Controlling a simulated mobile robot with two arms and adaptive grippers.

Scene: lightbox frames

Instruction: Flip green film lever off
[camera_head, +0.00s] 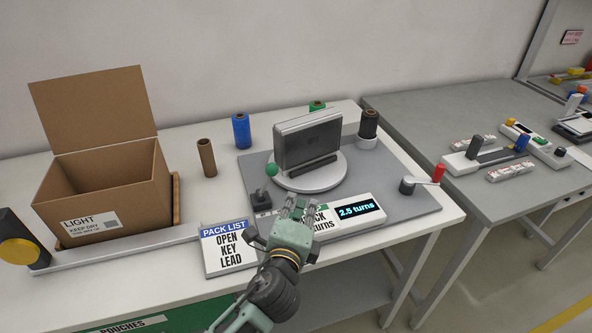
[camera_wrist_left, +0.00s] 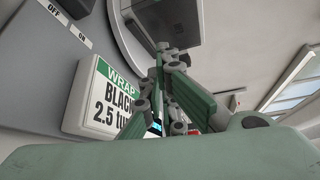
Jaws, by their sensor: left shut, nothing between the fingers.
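A green ball knob (camera_head: 271,169), which looks like the top of the green film lever, shows at the front left edge of the turntable. A dark lever base (camera_head: 260,197) stands just below it on the grey mat; I cannot clearly see the shaft joining them. My left gripper (camera_head: 291,206) is shut and empty, to the right of and nearer than the lever base, over the wrap sign. Its closed fingers (camera_wrist_left: 165,56) fill the middle of the left wrist view. That view shows the OFF label (camera_wrist_left: 54,10) and a second label beside it, but not the knob. My right gripper is not in view.
A dark framed panel (camera_head: 308,145) stands on the white turntable (camera_head: 318,183). The wrap sign with its "2.5 turns" display (camera_head: 361,211) and the pack list sign (camera_head: 229,248) flank my gripper. A red-handled crank (camera_head: 438,173) is right; an open carton (camera_head: 110,205) is left.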

